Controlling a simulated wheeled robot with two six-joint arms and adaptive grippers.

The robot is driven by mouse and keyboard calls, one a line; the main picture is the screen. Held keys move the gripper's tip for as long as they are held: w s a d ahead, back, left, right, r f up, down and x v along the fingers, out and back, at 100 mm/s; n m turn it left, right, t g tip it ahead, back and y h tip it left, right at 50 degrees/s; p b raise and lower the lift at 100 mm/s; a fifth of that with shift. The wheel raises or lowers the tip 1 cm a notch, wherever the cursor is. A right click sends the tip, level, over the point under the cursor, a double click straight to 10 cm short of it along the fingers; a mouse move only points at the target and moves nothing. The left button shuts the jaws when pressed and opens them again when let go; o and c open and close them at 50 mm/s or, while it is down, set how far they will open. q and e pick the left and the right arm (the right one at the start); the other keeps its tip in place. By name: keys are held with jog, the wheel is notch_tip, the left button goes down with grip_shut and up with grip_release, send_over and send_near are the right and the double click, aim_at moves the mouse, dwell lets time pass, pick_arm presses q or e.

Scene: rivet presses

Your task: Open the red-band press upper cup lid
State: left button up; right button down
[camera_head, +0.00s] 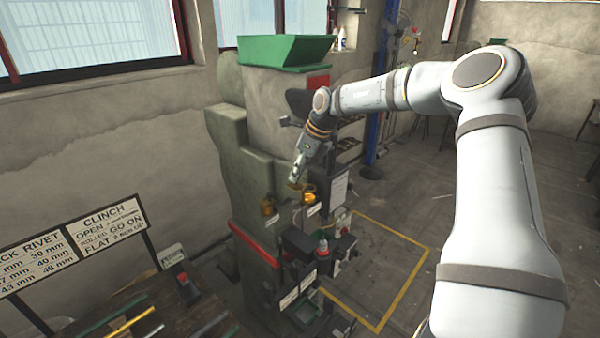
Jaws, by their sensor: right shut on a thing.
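The red-band press is the tall green machine (228,150) in the middle, with a red band (254,244) around its lower body. Two small brass cups sit on its front: a left cup (267,207) and a slightly higher right cup (309,194). My right gripper (297,177) points down at the press front, beside the right cup. Its fingers are shut on a small brass-coloured piece, seemingly the upper cup lid (295,186). The fingers partly hide it, so I cannot tell how far the lid is raised. My left gripper is not in view.
A green hopper (285,50) tops the press. Black boxes and a red-topped knob (323,246) project from its lower front. Signs (110,225) and a bench with coloured rods (130,318) stand at left. Yellow-lined floor (400,296) lies open at right.

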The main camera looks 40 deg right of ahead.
jog(key=shift+a+n+y, duration=0.15)
jog(key=shift+n+y, duration=0.15)
jog(key=shift+n, duration=0.4)
jog(key=c, duration=1.3)
grip_release()
